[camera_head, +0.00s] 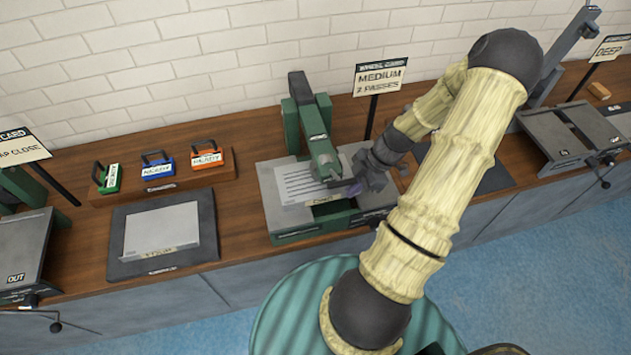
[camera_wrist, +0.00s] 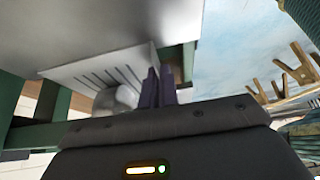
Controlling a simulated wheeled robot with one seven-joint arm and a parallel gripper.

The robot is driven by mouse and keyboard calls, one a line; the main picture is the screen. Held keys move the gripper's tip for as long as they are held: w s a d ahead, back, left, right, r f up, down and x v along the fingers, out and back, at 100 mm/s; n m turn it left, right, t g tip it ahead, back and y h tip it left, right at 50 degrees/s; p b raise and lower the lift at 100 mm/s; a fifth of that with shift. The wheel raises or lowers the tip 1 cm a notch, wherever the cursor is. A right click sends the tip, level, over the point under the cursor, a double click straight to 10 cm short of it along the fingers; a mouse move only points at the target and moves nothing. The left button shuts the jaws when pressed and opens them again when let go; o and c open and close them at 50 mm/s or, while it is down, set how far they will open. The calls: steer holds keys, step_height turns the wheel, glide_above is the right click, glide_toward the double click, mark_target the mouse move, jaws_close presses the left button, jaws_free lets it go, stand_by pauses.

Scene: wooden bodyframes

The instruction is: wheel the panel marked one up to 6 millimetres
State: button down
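A pale sheet panel with dark parallel lines (camera_head: 298,184) lies in the green wheel machine (camera_head: 318,140), under its arm. A small tag (camera_head: 327,198) at its front edge is too small to read surely. The lined panel also shows in the wrist view (camera_wrist: 100,70). My gripper (camera_head: 354,189) is at the panel's right edge. In the wrist view, its two dark purple fingers (camera_wrist: 160,84) stand close together beside the panel's edge. I cannot tell whether they hold it. A card (camera_head: 381,77) behind the machine reads "MEDIUM 2 PASSES".
At left, a black tray (camera_head: 118,265) holds a grey sheet (camera_head: 162,228) with a tag. Green, blue and orange handled blocks (camera_head: 157,166) stand on a wooden rack behind it. Another machine (camera_head: 20,245) is at far left. A grey clamp bench (camera_head: 553,138) is at right.

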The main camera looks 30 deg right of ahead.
stand_by(0.3)
steer(key=c, duration=1)
jaws_free()
steer(key=shift+c, duration=0.2)
steer(key=shift+d, duration=0.1)
steer(key=shift+s+d+p, duration=0.15)
steer(key=shift+s+d, duration=0.05)
steer(key=shift+d, duration=0.55)
steer(key=shift+s+d+p, duration=0.15)
steer(key=shift+s+d, duration=0.05)
steer(key=shift+d, duration=0.6)
steer(key=shift+s+d+p, duration=0.15)
steer(key=shift+s+d, duration=0.05)
steer(key=shift+d, duration=0.55)
steer(key=shift+r, duration=0.15)
step_height(320, 180, up, 7)
steer(key=p, duration=0.5)
steer(key=shift+p, duration=0.35)
